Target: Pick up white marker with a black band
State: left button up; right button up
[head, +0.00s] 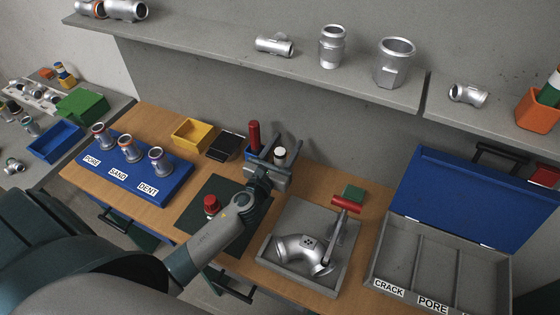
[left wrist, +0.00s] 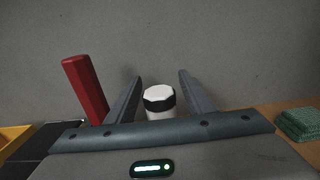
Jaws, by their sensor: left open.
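The white marker with a black band (left wrist: 159,100) stands upright between the two fingers of my left gripper (left wrist: 158,92) in the left wrist view. A gap shows on both sides of it, so the fingers look apart from it. In the head view the marker's white top (head: 279,153) shows in the grey holder (head: 270,174). My left gripper (head: 272,158) is open there, reaching over the holder. The marker's lower part is hidden by the gripper. My right gripper is not in view.
A red marker (head: 254,136) stands upright left of the white one. A yellow bin (head: 192,134) and a black box (head: 225,146) lie farther left. A grey tray (head: 343,268) with a pipe elbow (head: 299,247) and a green pad (head: 353,192) are to the right. The wall is close behind.

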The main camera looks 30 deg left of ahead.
pick_arm(q)
jog(key=c, duration=1.1)
jog(key=shift+c, duration=0.2)
jog(key=s+d+r, duration=0.5)
jog(key=d+r, duration=0.5)
jog(key=r, duration=0.1)
jog(key=shift+s+d, duration=0.15)
jog(key=shift+d, duration=0.1)
